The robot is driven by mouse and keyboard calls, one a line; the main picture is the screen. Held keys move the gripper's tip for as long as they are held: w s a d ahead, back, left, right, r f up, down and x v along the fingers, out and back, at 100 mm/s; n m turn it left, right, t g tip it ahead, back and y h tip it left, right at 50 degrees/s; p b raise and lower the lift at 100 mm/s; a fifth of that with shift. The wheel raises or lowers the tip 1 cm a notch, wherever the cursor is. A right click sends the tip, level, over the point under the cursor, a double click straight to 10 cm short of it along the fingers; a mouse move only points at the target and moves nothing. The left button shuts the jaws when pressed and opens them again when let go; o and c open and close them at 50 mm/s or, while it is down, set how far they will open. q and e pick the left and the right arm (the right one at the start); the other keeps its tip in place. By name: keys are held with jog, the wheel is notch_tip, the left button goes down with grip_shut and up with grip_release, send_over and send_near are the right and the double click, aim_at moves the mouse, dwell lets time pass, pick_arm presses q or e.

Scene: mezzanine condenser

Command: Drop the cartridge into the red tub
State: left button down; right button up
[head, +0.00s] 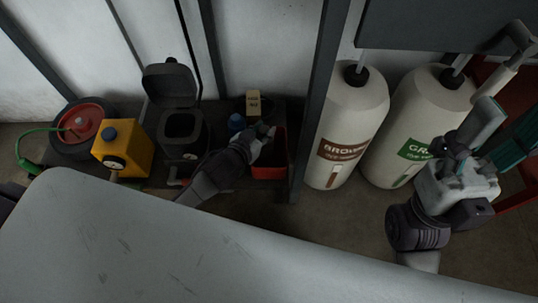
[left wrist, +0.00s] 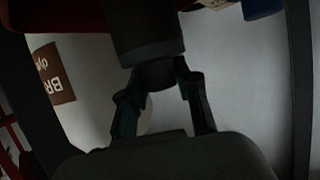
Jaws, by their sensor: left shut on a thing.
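The red tub (head: 268,172) stands on the low dark shelf, left of the dark upright post. My left gripper (head: 264,140) is over the tub's rear left part and hides some of its opening. In the left wrist view, my left gripper (left wrist: 165,88) is shut on a dark cylinder, the cartridge (left wrist: 148,30). The tub's red side (left wrist: 80,14) shows dimly at the upper left there. The cartridge is hard to make out in the head view.
Left of the tub are a blue-topped item (head: 236,122), a tan box (head: 253,103), a black open-lidded bin (head: 180,138), a yellow container (head: 123,150) and a red reel (head: 84,124). Two white tanks (head: 352,115) stand right of the post (head: 318,100). A grey surface (head: 180,255) fills the foreground.

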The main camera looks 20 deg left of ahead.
pick_arm(q)
jog(key=c, duration=0.7)
grip_release()
jog(key=shift+c, duration=0.2)
jog(key=shift+s, duration=0.1)
jog(key=v, duration=1.2)
